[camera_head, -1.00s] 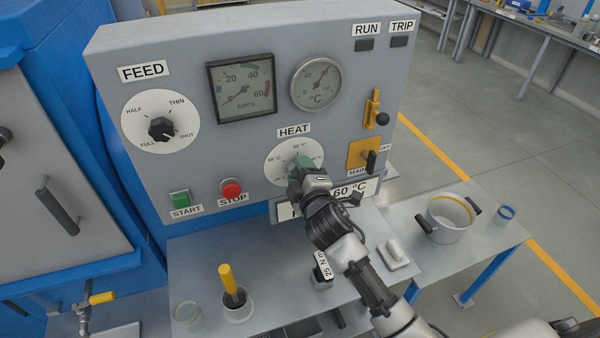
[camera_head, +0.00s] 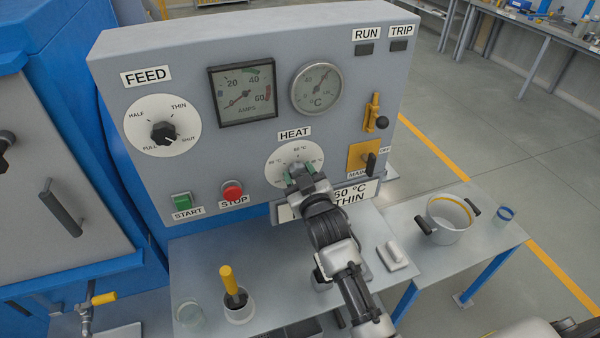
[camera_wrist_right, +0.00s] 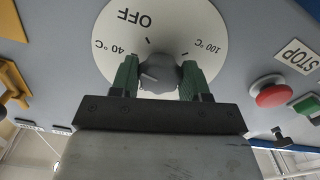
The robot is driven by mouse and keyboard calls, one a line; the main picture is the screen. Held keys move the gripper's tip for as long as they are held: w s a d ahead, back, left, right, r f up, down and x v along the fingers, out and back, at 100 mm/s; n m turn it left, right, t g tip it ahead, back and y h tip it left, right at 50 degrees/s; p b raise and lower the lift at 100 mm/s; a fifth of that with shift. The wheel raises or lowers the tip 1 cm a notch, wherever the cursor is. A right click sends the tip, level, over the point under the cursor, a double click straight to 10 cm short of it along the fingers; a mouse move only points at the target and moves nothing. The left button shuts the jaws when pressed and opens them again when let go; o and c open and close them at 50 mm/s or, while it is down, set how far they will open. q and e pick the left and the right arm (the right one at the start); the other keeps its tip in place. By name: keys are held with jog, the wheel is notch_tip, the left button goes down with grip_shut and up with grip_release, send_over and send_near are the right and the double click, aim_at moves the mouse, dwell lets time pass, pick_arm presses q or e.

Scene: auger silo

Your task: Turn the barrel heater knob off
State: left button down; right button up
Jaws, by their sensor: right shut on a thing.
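The barrel heater knob is a grey knob (camera_wrist_right: 158,75) on a white round dial (camera_head: 292,151) under the HEAT label on the grey control panel. My right gripper (camera_head: 303,178) is at the dial and hides most of the knob in the head view. In the right wrist view its green fingers (camera_wrist_right: 158,78) stand on both sides of the knob, shut on it. OFF, 40 °C and 100 °C show on the dial in that view, which sees it upside down. The knob's pointer direction is hard to read. My left gripper is not in view.
The red STOP button (camera_head: 232,191) and green START button (camera_head: 182,202) sit left of the dial. The MAIN switch (camera_head: 366,158) is to its right. Below, the bench holds a cup with a yellow-handled tool (camera_head: 231,284). A pot (camera_head: 451,219) stands at right.

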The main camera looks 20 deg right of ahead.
jog(key=m+p, duration=0.1)
jog(key=m, duration=0.5)
jog(key=shift+f+m+p, duration=0.1)
jog(key=shift+m+p, duration=0.2)
jog(key=shift+a, duration=0.1)
dwell(0.4)
jog(key=o, duration=0.9)
jog(key=shift+s, duration=0.15)
jog(key=s+b, duration=0.1)
jog(key=s, duration=0.4)
jog(key=s+b, duration=0.1)
jog(key=s, duration=0.4)
jog(key=shift+s+d+b, duration=0.2)
jog(key=shift+s+b, duration=0.1)
jog(key=shift+b, duration=0.05)
